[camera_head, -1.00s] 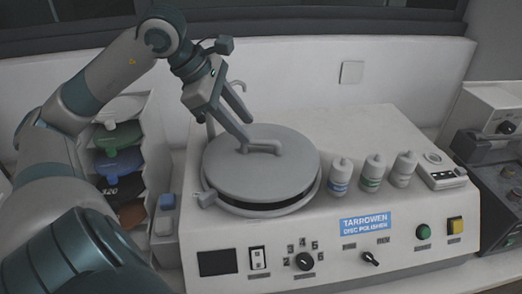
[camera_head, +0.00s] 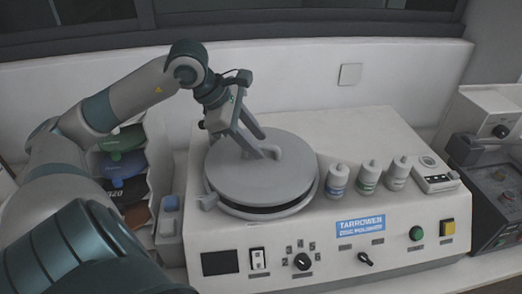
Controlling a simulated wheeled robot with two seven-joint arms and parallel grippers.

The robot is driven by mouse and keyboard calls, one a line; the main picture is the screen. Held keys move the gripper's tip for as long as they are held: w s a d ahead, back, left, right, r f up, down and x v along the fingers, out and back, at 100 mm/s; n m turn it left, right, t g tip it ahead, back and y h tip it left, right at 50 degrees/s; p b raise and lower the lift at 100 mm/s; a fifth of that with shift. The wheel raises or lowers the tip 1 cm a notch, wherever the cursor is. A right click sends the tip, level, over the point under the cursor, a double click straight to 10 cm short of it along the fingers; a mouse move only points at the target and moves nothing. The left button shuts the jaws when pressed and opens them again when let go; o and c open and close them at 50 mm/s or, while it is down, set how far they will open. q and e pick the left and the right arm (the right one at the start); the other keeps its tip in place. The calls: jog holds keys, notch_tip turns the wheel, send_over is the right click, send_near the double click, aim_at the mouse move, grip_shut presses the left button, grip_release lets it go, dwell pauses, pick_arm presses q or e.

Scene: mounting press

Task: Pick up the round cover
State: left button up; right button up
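The round cover (camera_head: 255,183) is a flat grey disc with a raised bar handle (camera_head: 270,152) on top. It lies on the round bowl of the disc polisher, with a dark gap under its rim. My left gripper (camera_head: 258,146) points down at the handle from the upper left. Its two fingers look apart, one on the near side and one on the far side of the handle. The fingertips hide part of the handle, and I cannot tell whether they touch it. My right gripper is out of view.
The disc polisher (camera_head: 330,250) has knobs and buttons in front. Several small bottles (camera_head: 367,177) stand right of the cover. A rack of coloured discs (camera_head: 122,165) and a small blue-grey container (camera_head: 169,215) are at left. Another machine (camera_head: 492,178) is at right.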

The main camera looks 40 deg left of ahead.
pick_arm(q)
jog(key=shift+w+d+f, duration=0.1)
jog(key=shift+w+f, duration=0.1)
jog(key=shift+f, duration=0.25)
grip_shut()
dwell(1.4)
